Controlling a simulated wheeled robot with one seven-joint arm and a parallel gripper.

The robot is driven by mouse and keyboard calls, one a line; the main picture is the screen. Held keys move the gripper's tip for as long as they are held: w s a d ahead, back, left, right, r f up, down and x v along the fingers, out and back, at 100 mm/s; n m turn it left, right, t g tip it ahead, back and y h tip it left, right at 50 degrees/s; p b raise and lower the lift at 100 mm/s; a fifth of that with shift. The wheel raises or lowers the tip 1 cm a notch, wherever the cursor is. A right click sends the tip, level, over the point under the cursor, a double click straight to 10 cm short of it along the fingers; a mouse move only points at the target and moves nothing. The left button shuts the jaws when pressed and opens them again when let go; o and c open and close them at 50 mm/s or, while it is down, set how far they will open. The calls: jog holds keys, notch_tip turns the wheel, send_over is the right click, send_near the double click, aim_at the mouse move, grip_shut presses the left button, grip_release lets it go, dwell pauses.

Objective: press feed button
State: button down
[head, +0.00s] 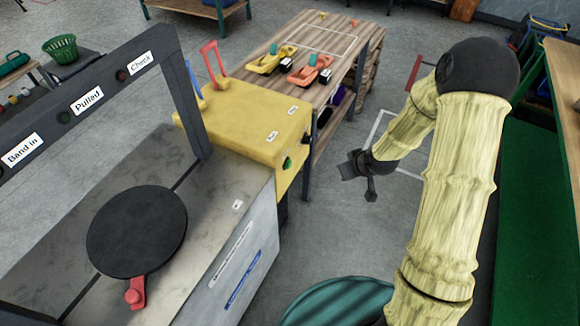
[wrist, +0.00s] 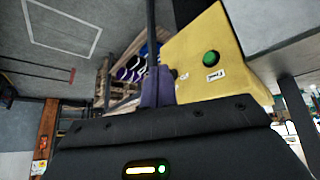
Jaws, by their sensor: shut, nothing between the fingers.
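The green feed button (head: 287,163) is on the side face of the yellow box (head: 240,130), facing my arm. In the wrist view the green button (wrist: 211,58) is clear, with a white "Feed" label beside it on the yellow box (wrist: 190,75). My gripper (head: 358,178) is shut and empty. It is to the right of the box, over the floor and apart from the button.
A grey machine with a dark frame (head: 195,110) and a black round disc (head: 137,231) stands at the left. A wooden table (head: 300,40) with yellow and orange tools is behind the box. A green bench (head: 535,200) is at the right. Floor between is open.

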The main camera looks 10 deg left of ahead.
aim_at(288, 164)
jog(key=w+a+f+t+y, duration=0.1)
jog(key=a+f, duration=0.1)
jog(key=f, duration=0.2)
jog(key=w+a+f+n+y, duration=0.1)
jog(key=w+a+f, duration=0.1)
jog(key=f, duration=0.2)
jog(key=w+a+f+t+y+b, duration=0.1)
jog(key=w+a+f+y, duration=0.1)
jog(key=f, duration=0.3)
jog(key=shift+a+n+t, duration=0.3)
jog(key=shift+a, duration=0.15)
jog(key=w+a+b, duration=0.1)
jog(key=w+a, duration=0.2)
jog(key=a, duration=0.5)
jog(key=shift+a, duration=0.15)
dwell(1.2)
jog(key=shift+w+a+b, duration=0.15)
jog(key=shift+a+b, duration=0.15)
jog(key=shift+a, duration=0.05)
